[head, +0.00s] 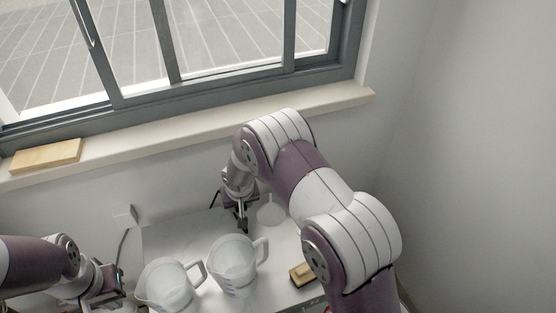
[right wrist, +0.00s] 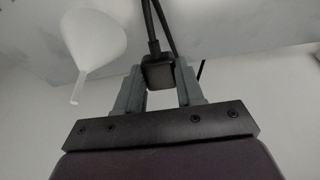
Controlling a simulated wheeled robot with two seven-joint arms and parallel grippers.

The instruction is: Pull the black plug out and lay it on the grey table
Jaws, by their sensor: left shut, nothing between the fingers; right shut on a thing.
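The black plug (right wrist: 158,72) is between the fingers of my right gripper (right wrist: 158,88) in the right wrist view, with a dark cord running up from it. In the head view my right gripper (head: 243,225) is low over the back of the grey table (head: 180,235), close to the wall. The plug is too small there to make out clearly, and I cannot tell whether it touches the table. My left gripper (head: 118,300) is shut and empty at the lower left, beside the table.
Two clear measuring jugs (head: 170,287) (head: 234,268) stand at the table's front. A white funnel (head: 270,211) is right of my right gripper and also shows in the wrist view (right wrist: 92,40). A wall socket (head: 125,215) is at the left.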

